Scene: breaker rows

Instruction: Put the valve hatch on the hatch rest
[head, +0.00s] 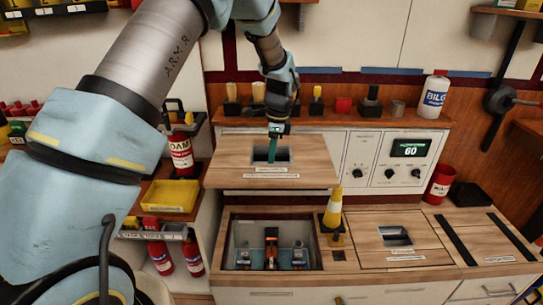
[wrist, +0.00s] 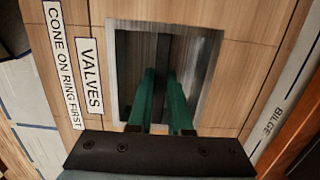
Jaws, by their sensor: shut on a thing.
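The valve hatch (head: 225,172) is a wooden panel with a dark recessed grip, raised above the counter. Its labels in the wrist view (wrist: 240,60) read "VALVES" and "CONE ON RING FIRST". My gripper (head: 272,152) reaches down into the recess; its green fingers (wrist: 163,80) are shut on the dark bar inside.
A yellow and white cone (head: 333,212) stands upright at the bay's right edge. Right of it a second hatch (head: 375,235) lies in the counter. A red can (head: 438,184) stands behind the strips, whose surface looks clear.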

